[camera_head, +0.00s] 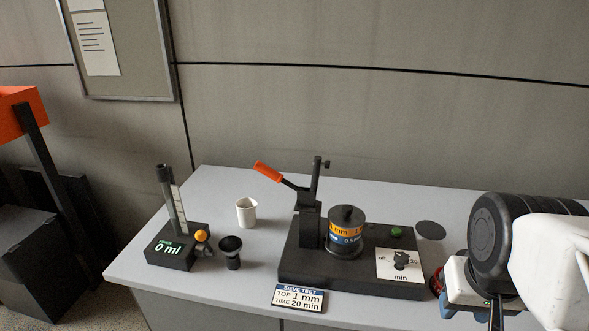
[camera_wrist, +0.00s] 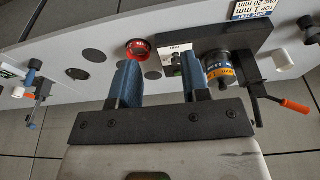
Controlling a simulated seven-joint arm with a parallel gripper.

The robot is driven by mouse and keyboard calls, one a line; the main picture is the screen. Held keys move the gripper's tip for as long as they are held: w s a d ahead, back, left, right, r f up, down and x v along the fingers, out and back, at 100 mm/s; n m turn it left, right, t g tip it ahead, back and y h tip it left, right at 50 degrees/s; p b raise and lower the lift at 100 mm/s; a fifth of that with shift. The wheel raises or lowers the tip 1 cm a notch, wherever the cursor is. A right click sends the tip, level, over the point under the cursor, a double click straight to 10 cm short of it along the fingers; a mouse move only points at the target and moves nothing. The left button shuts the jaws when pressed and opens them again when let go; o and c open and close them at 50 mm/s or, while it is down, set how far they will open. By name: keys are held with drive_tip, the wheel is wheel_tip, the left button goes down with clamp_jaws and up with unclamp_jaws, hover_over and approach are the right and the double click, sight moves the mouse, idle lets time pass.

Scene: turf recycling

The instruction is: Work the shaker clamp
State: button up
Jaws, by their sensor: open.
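The shaker (camera_head: 300,268) is a black base on the grey bench. Its clamp (camera_head: 310,205) has an upright black arm and an orange handle (camera_head: 268,171) that slopes up to the left. The clamp arm stands up, clear of the sieve stack (camera_head: 346,235), which has a dark lid and blue and orange bands. The handle (camera_wrist: 296,106) and stack (camera_wrist: 218,72) also show at the right of the wrist view. My gripper (camera_wrist: 158,74) is open and empty, with blue fingers. In the head view it is at the far right, apart from the clamp and mostly hidden by my arm.
A timer dial (camera_head: 401,260) and green button (camera_head: 396,231) are on the base. A sign (camera_head: 299,298) stands in front. A white cup (camera_head: 246,211), black knob-like piece (camera_head: 231,252) and 0 ml display unit (camera_head: 170,253) stand left. A red-rimmed round item (camera_wrist: 138,49) lies near my gripper.

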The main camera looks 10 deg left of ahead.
drive_tip(key=c, duration=0.5)
drive_tip(key=shift+w, duration=0.25)
drive_tip(key=shift+c, duration=1.1)
drive_tip(key=shift+w+n, duration=0.25)
drive_tip(key=shift+n, duration=0.05)
clamp_jaws()
drive_tip(key=w+a+f+n+g+h, duration=0.1)
drive_tip(key=w+a+n+h, duration=0.1)
drive_tip(key=w+n+h, duration=0.35)
drive_tip(key=w+a+f+n+g+h, duration=0.1)
drive_tip(key=w+a+n+h, duration=0.1)
drive_tip(key=w, duration=0.7)
drive_tip(key=w+a+f+n+t+h, duration=0.2)
drive_tip(key=w+a+n+t+h, duration=0.3)
drive_tip(key=w+a, duration=0.6)
drive_tip(key=w+a+f+n+t+h, duration=0.1)
drive_tip(key=w+a+f+n+t, duration=0.2)
drive_tip(key=a, duration=0.6)
drive_tip(key=w+a+f+n+t+h, duration=0.1)
drive_tip(key=w+a+n+t, duration=0.3)
drive_tip(key=a, duration=0.5)
drive_tip(key=s+a+f+n+t+y, duration=0.1)
drive_tip(key=s+a+t, duration=0.1)
drive_tip(key=a+t, duration=0.3)
drive_tip(key=s+a+f+n+t+y, duration=0.2)
drive_tip(key=a+t, duration=0.3)
drive_tip(key=a, duration=0.6)
